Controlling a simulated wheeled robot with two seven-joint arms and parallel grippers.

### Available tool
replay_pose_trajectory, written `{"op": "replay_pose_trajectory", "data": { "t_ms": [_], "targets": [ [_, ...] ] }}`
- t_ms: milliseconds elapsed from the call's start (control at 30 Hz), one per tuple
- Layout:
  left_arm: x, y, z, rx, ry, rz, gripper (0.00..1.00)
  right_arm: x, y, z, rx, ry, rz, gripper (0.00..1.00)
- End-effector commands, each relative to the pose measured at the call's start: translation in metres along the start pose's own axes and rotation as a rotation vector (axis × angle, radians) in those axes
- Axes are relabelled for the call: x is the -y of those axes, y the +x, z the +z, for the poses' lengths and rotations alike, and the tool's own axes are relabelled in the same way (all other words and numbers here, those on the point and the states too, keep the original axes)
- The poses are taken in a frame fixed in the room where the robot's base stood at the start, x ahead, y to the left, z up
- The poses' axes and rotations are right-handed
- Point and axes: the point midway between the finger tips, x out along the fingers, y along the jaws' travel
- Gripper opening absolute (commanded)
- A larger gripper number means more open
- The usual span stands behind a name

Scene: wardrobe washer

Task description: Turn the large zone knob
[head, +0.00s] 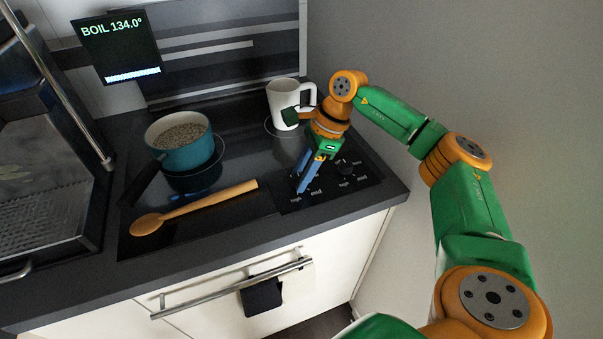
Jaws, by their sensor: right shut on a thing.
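My right gripper (306,178) reaches down to the control strip at the front right of the black cooktop (240,222). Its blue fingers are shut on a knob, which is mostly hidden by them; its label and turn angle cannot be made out. A teal pot (188,157) of grainy contents sits on the left rear zone. A display (116,48) reads "BOIL 134.0°" above a pale bar. My left gripper is out of view.
A white mug (284,97) stands at the rear right, close behind my right wrist. A wooden spoon (195,207) lies across the cooktop front. A coffee machine (50,170) is at the left. A grey wall (400,50) borders the right side.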

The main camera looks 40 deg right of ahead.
Motion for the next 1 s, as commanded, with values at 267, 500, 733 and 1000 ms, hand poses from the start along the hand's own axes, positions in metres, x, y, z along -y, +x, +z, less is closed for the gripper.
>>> {"op": "replay_pose_trajectory", "data": {
  "t_ms": [267, 500, 733, 1000],
  "targets": [
    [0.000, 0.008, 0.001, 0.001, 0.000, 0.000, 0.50, -0.003, 0.002, -0.001, -0.003, 0.224, -0.092, 0.00],
    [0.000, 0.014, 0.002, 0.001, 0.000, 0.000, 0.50, -0.004, 0.003, -0.001, -0.003, 0.434, -0.180, 0.00],
    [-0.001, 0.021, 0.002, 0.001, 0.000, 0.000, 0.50, -0.005, 0.003, 0.000, -0.004, 0.629, -0.261, 0.00],
    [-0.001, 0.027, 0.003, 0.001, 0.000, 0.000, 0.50, -0.006, 0.003, 0.001, -0.004, 0.820, -0.339, 0.00]
  ]
}}
